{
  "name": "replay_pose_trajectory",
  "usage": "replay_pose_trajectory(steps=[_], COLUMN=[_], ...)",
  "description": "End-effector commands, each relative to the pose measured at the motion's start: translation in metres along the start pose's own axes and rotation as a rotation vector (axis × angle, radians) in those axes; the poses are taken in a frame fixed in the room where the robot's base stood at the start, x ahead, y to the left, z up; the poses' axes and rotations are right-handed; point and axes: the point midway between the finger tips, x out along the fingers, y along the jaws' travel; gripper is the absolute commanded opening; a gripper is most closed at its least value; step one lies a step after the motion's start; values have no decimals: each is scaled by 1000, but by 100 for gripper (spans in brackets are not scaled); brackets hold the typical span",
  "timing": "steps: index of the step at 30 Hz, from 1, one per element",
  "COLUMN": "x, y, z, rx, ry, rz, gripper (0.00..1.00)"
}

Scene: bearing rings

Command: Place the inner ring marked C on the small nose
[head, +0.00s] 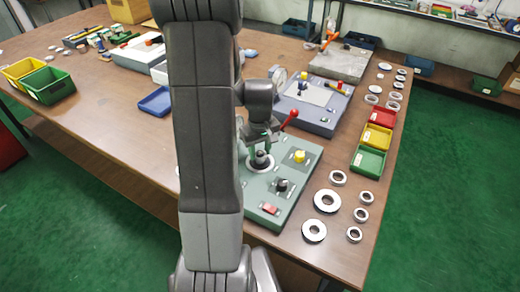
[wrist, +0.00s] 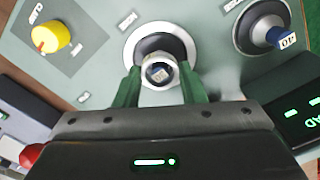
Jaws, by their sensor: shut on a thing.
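My gripper (wrist: 162,82) has its two green fingers closed on a small pale ring (wrist: 149,82). In the head view my gripper (head: 261,152) is low over the grey-green panel (head: 240,208). The ring is around or directly above a dark, round-ended post (wrist: 171,63) with a small label at its centre; I cannot tell how far it is seated. A wide white disc (wrist: 133,44) with a dark middle lies behind it, and also shows in the head view (head: 262,169). No letter C is readable on the ring.
A yellow knob (wrist: 50,38) and a black knob (wrist: 260,30) stand on either side on the panel. Several loose rings (head: 327,201) lie on the table right of it. Green, yellow and red bins (head: 368,162) stand behind them. A red-knobbed lever (head: 290,115) is close by.

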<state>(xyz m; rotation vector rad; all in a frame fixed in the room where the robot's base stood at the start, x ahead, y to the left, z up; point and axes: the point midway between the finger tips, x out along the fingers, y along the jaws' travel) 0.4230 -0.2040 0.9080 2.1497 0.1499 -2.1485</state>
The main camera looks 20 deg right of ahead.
Motion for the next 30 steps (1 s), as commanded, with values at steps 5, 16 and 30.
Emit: replay_pose_trajectory(steps=[5, 16, 30], x=[7, 18, 18], y=[0, 0, 0], z=[0, 0, 0], rx=[0, 0, 0], ry=[0, -1, 0], rz=[0, 0, 0], gripper=[13, 13, 62])
